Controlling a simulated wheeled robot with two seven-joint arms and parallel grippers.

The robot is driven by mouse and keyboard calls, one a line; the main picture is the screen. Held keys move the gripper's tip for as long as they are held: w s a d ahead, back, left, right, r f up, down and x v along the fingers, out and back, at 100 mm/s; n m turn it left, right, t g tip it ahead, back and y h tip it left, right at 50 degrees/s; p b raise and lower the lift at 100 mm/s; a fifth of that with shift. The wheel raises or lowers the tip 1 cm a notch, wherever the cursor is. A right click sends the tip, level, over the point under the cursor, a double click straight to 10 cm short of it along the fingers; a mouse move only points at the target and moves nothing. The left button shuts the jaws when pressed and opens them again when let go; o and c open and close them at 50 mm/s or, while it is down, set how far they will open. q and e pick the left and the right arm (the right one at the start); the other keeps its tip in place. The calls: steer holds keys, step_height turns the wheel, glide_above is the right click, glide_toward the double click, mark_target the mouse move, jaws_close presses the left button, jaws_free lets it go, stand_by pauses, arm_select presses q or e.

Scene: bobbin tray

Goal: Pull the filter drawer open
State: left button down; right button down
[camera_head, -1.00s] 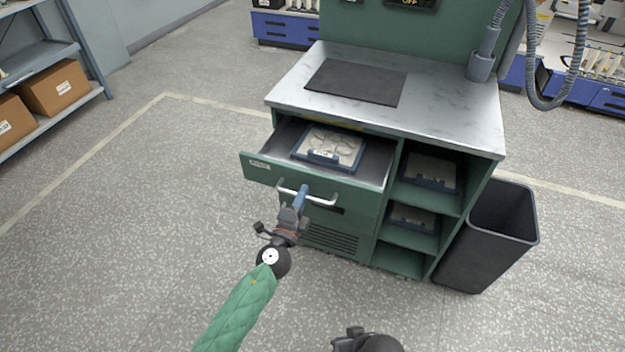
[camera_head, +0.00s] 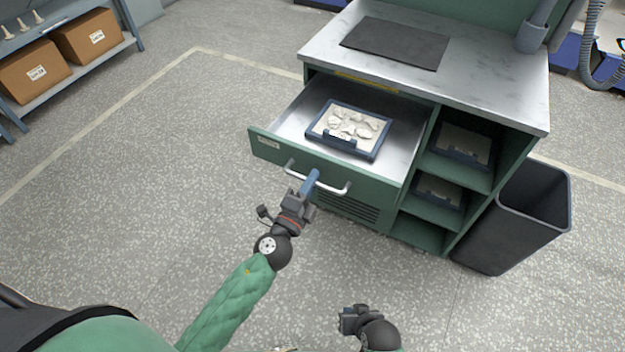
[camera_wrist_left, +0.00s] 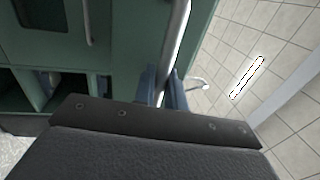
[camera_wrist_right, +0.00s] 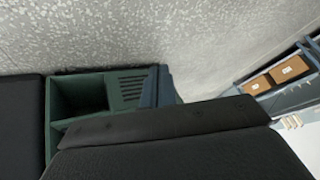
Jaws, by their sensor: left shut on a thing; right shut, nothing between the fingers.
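The green filter drawer (camera_head: 330,171) is pulled well out of the workbench. Inside it lies a blue-framed tray (camera_head: 376,150) with pale pieces on it. My left gripper (camera_head: 311,180) is shut on the drawer's metal bar handle (camera_head: 334,190), near the middle of the bar. The handle (camera_wrist_left: 176,45) also runs between the blue fingers in the left wrist view. My right gripper (camera_head: 352,318) is low in the head view, away from the drawer. Its blue fingers (camera_wrist_right: 157,88) are together and empty in the right wrist view.
A marble-look worktop (camera_head: 480,88) with a dark mat (camera_head: 395,42) is above the drawer. Open shelves (camera_head: 430,208) with trays are right of it. A dark bin (camera_head: 513,225) stands beside the bench. A shelf with boxes (camera_head: 85,40) is far left. Floor in front is free.

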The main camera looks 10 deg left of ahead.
arm_select(q)
steer(key=c, duration=1.5)
jaws_free()
steer(key=shift+c, duration=0.2)
steer(key=shift+f, duration=0.1)
